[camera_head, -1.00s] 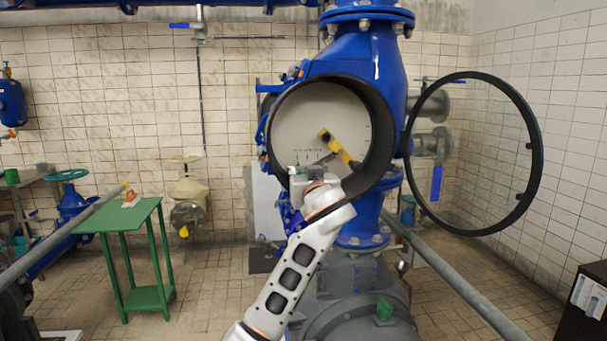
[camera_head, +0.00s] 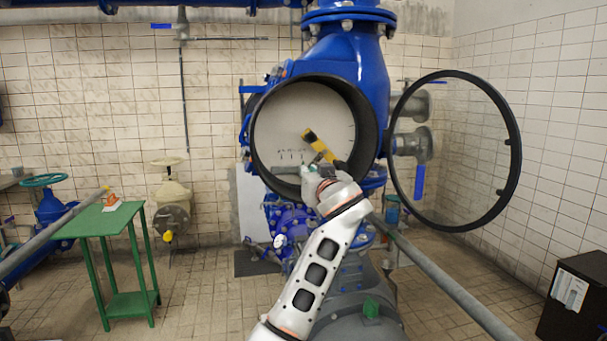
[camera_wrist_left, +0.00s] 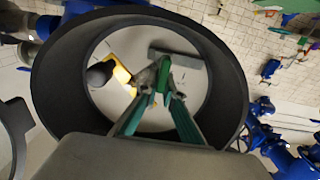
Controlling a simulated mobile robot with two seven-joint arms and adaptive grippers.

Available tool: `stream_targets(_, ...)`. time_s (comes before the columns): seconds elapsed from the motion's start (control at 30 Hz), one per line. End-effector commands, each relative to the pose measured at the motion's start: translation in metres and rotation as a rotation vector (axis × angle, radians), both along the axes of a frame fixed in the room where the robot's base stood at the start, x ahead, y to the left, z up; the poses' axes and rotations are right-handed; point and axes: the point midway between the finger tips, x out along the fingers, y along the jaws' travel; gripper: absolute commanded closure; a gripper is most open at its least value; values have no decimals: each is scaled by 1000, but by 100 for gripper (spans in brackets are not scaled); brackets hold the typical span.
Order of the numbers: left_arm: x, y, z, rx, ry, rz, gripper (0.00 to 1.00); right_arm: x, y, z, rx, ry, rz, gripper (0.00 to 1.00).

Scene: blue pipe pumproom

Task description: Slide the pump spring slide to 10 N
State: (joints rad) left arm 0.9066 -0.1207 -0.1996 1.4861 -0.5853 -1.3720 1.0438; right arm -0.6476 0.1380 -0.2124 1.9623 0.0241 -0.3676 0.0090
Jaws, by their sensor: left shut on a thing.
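The round dial housing (camera_head: 262,100) is a black ring around a pale face (camera_head: 290,115), on the blue pump. A yellow lever (camera_head: 322,147) slants across the face; part of it shows in the left wrist view (camera_wrist_left: 122,75). Small scale marks sit low on the face, too small to read. My left gripper (camera_head: 312,174) is at the lower part of the face; its green fingers (camera_wrist_left: 165,85) are shut on a small part, which looks like the spring slide, mostly hidden by the fingers. A grey bar (camera_wrist_left: 176,58) lies just beyond the fingertips. My right gripper is not in view.
The ring-shaped cover (camera_head: 515,140) hangs open to the right of the housing. Grey railing pipes (camera_head: 440,275) run along the front right. A green table (camera_head: 105,220) stands at left and a black cabinet (camera_head: 575,300) at lower right.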

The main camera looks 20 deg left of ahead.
Motion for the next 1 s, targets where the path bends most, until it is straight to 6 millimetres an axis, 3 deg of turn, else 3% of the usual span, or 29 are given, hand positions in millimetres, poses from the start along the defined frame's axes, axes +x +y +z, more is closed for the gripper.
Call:
stream_targets(0.13,0,-2,1,-1,-2,-5,100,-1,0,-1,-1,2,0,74)
stream_targets(0.2,0,-2,1,-1,-2,-5,80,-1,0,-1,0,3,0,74)
stream_targets(0.23,0,-2,1,-1,-2,-5,75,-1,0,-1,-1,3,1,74)
stream_targets(0.63,-4,-4,0,-1,-1,-3,75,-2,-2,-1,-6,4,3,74)
stream_targets(1.0,-46,-37,0,-2,0,-5,75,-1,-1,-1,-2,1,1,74)
